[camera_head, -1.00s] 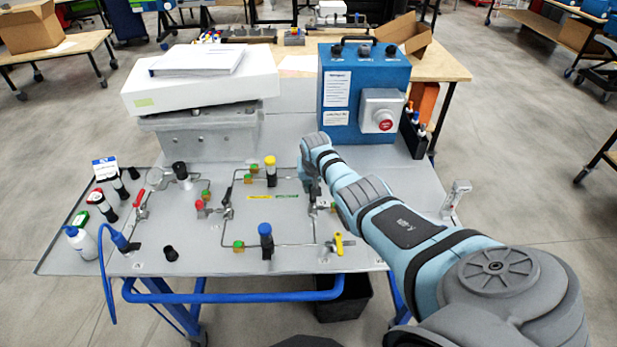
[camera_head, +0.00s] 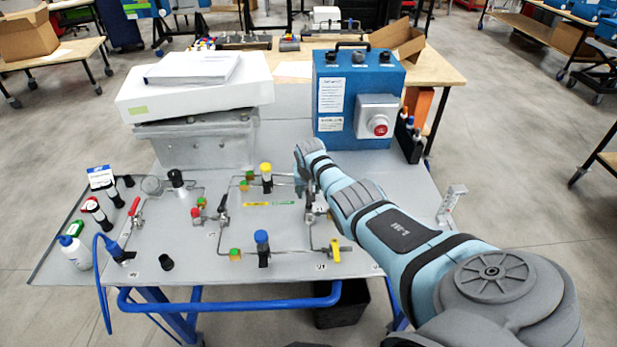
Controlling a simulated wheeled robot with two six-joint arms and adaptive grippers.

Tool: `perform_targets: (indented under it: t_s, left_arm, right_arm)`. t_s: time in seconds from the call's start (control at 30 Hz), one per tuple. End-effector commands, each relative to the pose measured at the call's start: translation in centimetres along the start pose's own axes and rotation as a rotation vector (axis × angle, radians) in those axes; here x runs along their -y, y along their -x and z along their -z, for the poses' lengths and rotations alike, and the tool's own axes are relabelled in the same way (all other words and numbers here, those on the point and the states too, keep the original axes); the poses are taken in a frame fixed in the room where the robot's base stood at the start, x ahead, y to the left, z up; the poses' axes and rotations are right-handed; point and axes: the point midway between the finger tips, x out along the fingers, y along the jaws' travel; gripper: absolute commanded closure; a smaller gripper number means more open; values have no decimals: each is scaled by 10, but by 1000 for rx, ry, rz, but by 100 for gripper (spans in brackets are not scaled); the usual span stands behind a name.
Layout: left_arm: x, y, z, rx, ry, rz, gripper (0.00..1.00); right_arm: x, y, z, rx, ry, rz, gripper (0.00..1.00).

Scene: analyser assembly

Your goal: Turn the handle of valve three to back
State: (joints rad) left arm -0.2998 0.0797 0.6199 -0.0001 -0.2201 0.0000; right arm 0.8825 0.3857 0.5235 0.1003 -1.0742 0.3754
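Several small valves sit in the pipework on the grey panel (camera_head: 200,262). One has a red handle (camera_head: 134,206) at the left, one a black handle (camera_head: 223,211) in the middle, and one a yellow handle (camera_head: 335,250) at the front right. Another valve (camera_head: 310,213) with a dark handle lies at the right of the pipe loop, partly behind my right arm. The valve labels are too small to tell which is valve three. My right gripper (camera_head: 301,186) points down close to that partly hidden valve; its fingers are mostly hidden and contact cannot be told. My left gripper is out of view.
Posts with yellow (camera_head: 265,170), blue (camera_head: 262,239) and black (camera_head: 177,177) caps rise from the panel. A blue control box (camera_head: 345,70) and a white-topped unit (camera_head: 195,95) stand behind. Bottles, including a white one (camera_head: 74,252), line the left edge.

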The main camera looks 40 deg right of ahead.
Motion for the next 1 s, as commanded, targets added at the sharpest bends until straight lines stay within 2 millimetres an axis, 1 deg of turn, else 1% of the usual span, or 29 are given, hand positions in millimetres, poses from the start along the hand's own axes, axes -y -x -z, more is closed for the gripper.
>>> perform_targets:
  t_s: [0.2,0.33,0.43,0.57,0.6,0.7,0.83,1.0]
  left_arm:
    - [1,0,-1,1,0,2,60]
    - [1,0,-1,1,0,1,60]
    - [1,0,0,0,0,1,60]
    - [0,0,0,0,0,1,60]
    - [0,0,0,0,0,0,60]
    - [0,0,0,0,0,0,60]
    - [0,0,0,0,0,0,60]
    - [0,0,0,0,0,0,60]
  right_arm:
    - [0,2,0,1,0,0,67]
    - [0,13,1,0,-1,0,67]
    - [-1,29,0,-2,2,0,67]
    - [-1,64,0,-2,2,0,67]
    - [-1,76,1,-2,1,0,67]
    - [-1,100,1,-1,0,1,67]
    - [-1,116,0,1,0,0,67]
    - [-1,119,0,2,0,0,67]
